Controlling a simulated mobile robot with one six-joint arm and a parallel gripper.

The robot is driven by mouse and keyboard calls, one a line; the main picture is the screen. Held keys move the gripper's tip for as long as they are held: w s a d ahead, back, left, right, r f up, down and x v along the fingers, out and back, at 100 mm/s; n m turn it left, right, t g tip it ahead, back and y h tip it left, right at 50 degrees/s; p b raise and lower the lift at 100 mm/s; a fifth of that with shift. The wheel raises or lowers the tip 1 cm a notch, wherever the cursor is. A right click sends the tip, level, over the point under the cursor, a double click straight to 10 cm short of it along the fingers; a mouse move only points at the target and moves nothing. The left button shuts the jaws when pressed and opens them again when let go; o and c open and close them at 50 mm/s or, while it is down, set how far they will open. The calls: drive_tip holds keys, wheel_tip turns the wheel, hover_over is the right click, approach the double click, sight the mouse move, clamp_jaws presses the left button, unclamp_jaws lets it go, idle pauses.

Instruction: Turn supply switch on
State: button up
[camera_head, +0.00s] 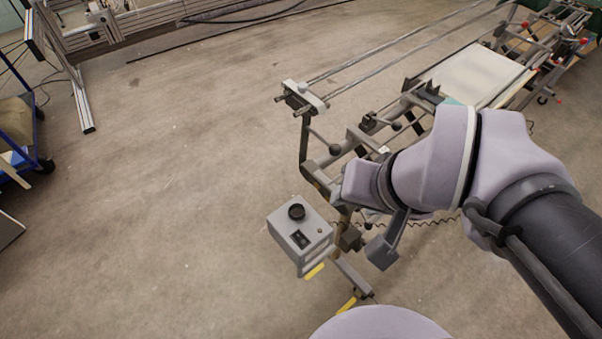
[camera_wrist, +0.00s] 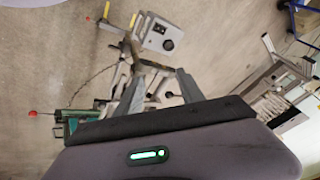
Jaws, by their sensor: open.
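The supply box (camera_head: 313,255) is a small grey box at the near end of the metal frame in the head view. Its top carries a round black knob (camera_head: 296,211) and a dark rectangular switch (camera_head: 300,239); whether the switch is on or off is too small to tell. In the wrist view the supply box (camera_wrist: 145,37) lies beyond the fingertips, with the switch (camera_wrist: 160,28) and knob (camera_wrist: 168,45) in sight. My gripper (camera_wrist: 160,72) is open, and apart from the box. In the head view my gripper is right of the box, partly hidden by my wrist.
The metal warping frame (camera_head: 355,135) with long rails and a pale board (camera_head: 475,75) stands behind and right of the box. A coiled cable (camera_head: 430,220) runs near my arm. The floor left of the box is clear. A blue cart (camera_head: 20,130) stands at the far left.

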drive_tip(key=w+a+f+n+g+p, duration=0.25)
drive_tip(key=w+a+f+n, duration=0.2)
drive_tip(key=w, duration=0.25)
drive_tip(key=n+g+h+p, duration=0.1)
drive_tip(key=n+g+h, duration=0.1)
drive_tip(key=n, duration=0.4)
hover_over(302, 240)
wheel_tip(302, 240, down, 12)
wheel_tip(302, 240, down, 17)
drive_tip(key=b, duration=0.6)
drive_tip(key=shift+r, duration=0.1)
